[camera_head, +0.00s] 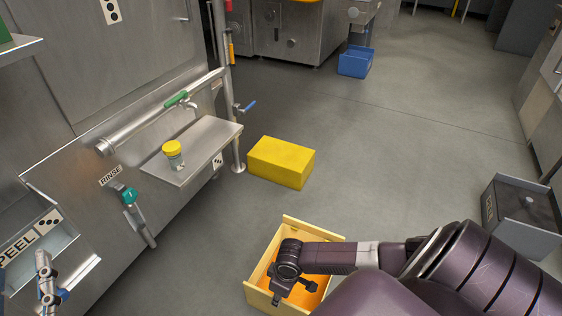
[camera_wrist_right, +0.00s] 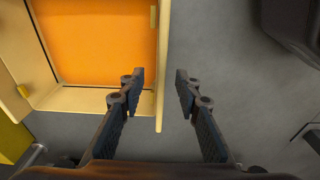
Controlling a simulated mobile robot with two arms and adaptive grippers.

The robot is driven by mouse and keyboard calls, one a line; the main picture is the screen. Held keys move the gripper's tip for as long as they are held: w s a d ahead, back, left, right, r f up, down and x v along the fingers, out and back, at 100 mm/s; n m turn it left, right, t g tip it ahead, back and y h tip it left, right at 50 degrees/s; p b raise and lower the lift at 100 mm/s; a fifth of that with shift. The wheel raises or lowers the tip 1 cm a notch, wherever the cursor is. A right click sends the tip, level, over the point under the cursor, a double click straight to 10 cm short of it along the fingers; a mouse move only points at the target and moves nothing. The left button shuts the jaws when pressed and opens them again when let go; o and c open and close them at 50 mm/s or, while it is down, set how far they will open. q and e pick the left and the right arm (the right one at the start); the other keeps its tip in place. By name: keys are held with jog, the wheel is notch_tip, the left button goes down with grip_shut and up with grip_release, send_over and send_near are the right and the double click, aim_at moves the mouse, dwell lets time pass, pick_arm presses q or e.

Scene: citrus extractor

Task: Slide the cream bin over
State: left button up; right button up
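The cream bin (camera_head: 312,229) is an open box with an orange inside, standing on the floor at the bottom centre of the head view. My right arm reaches over its right side and hides part of it. My right gripper (camera_head: 294,291) is over the bin's near part. In the right wrist view, the gripper (camera_wrist_right: 160,92) is open, with one finger over the bin's side and one over the floor. The bin's wall (camera_wrist_right: 163,60) runs between them in the picture; I cannot tell whether the fingertips reach down to it.
A yellow block (camera_head: 281,162) stands on the floor behind the bin. The steel machine (camera_head: 75,165) with a shelf (camera_head: 208,143) and yellow-lidded jar (camera_head: 173,155) is left. A grey bin (camera_head: 520,217) is right, a blue bin (camera_head: 355,62) far back. Floor between is clear.

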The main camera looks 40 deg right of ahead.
jog(key=shift+s+r, duration=0.1)
jog(key=shift+r, duration=0.9)
